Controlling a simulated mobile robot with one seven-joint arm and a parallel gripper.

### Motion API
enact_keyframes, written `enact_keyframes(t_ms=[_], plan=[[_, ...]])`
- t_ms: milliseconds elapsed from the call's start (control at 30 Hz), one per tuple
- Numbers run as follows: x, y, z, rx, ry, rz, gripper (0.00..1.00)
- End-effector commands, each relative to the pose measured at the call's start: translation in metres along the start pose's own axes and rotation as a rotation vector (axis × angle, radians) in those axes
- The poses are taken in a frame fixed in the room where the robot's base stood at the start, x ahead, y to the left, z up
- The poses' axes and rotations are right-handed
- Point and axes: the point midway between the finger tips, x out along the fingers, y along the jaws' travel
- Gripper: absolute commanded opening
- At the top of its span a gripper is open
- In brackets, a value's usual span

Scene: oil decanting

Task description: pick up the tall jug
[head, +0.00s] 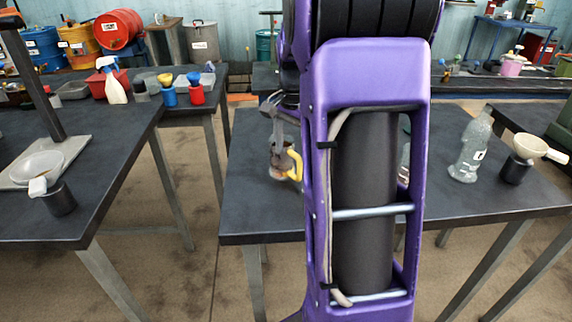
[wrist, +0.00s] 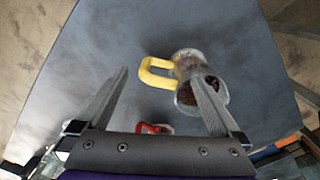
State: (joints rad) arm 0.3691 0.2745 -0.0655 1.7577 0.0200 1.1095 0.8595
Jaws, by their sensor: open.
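The tall jug (head: 280,163) is see-through with brownish contents and a yellow handle; it stands on the middle dark table, just left of my arm. In the wrist view the jug (wrist: 187,97) appears from above, its handle pointing left between the two finger lines. My gripper (wrist: 158,72) is open and empty. Its right finger crosses in front of the jug's body, and its left finger is clear of the handle. In the head view my gripper (head: 282,118) is at the jug's top, partly hidden by my arm; whether it touches I cannot tell.
A clear bottle (head: 469,148), a black cup (head: 516,168) and a pale funnel (head: 538,148) stand at the right of the middle table. A small red thing (wrist: 152,128) shows near my gripper's base. The left table (head: 95,200) holds a dish on a stand.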

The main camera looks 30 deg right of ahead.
Motion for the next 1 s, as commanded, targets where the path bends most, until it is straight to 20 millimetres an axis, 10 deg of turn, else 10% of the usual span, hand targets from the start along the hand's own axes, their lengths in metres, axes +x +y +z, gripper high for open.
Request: enact_keyframes(t_ms=[300,633,1000], plan=[[0.049,0.001,0.0,0.001,-0.002,0.003,1.0],[0.053,0.0,0.0,0.0,0.0,0.0,0.98],[0.053,0.0,0.0,0.0,-0.001,0.001,0.32]])
